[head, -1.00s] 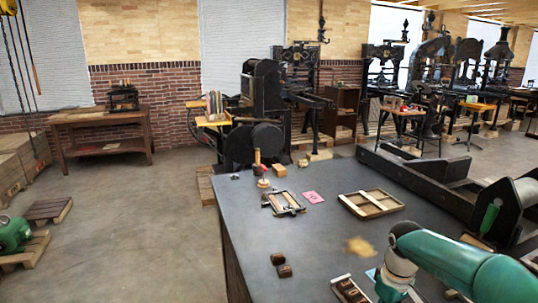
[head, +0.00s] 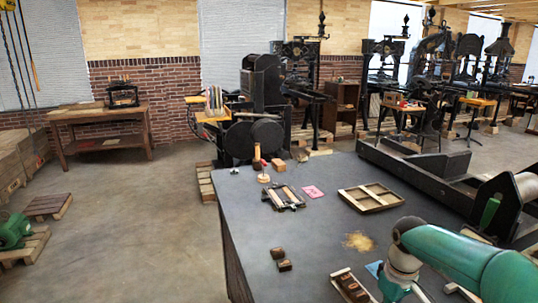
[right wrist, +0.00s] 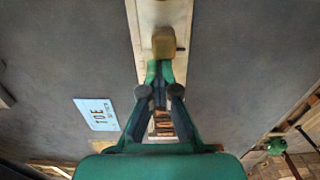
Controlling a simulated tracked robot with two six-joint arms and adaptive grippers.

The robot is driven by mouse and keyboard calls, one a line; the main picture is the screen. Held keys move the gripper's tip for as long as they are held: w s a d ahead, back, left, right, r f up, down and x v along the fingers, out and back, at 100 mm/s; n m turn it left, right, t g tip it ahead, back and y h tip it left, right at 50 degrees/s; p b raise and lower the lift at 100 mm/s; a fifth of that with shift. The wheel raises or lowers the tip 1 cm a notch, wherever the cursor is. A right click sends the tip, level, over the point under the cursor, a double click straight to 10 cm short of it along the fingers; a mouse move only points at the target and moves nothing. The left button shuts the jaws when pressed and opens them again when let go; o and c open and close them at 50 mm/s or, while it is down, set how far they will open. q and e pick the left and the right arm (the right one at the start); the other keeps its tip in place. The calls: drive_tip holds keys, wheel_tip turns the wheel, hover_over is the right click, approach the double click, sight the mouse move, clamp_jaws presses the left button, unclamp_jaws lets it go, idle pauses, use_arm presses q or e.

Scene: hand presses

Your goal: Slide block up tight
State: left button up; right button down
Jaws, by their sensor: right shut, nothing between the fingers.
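In the right wrist view a brown block (right wrist: 163,42) sits on a pale wooden tray (right wrist: 146,14), just ahead of my right gripper (right wrist: 160,70). The fingers are shut and empty, with their tips close to the block; I cannot tell whether they touch it. A row of brown letter blocks (right wrist: 163,124) lies in the tray, partly hidden behind the fingers. In the head view the tray (head: 336,274) with letter blocks (head: 350,286) is at the lower edge, beside my right arm, which hides my right gripper. My left gripper is out of view.
A pale blue card (right wrist: 97,114) lies beside the tray. Two small dark blocks (head: 284,265), a framed wooden tray (head: 370,197), a pink card (head: 313,192) and a yellowish patch (head: 358,241) are on the dark table (head: 310,235). A long black press (head: 420,185) stands at the right.

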drive_tip(key=shift+s+d+f+b, duration=0.1)
drive_tip(key=shift+s+d+b, duration=0.25)
drive_tip(key=shift+s, duration=0.3)
drive_tip(key=shift+s+d+b, duration=0.2)
drive_tip(key=shift+s+b, duration=0.2)
drive_tip(key=shift+s, duration=0.25)
drive_tip(key=shift+s+d+f+b, duration=0.1)
drive_tip(key=shift+s+d+b, duration=0.25)
drive_tip(key=shift+s, duration=0.3)
drive_tip(key=shift+s+d+r+b, duration=0.1)
drive_tip(key=shift+s+d+b, duration=0.2)
drive_tip(key=shift+s, duration=0.45)
drive_tip(key=shift+s+d+r+b, duration=0.1)
drive_tip(key=shift+s+d+b, duration=0.1)
drive_tip(key=shift+s+b, duration=0.35)
drive_tip(key=shift+s, duration=0.3)
drive_tip(key=c, duration=1)
unclamp_jaws()
drive_tip(key=shift+o, duration=0.2)
drive_tip(key=shift+r, duration=0.1)
wheel_tip(320, 180, up, 7)
drive_tip(key=p, duration=0.6)
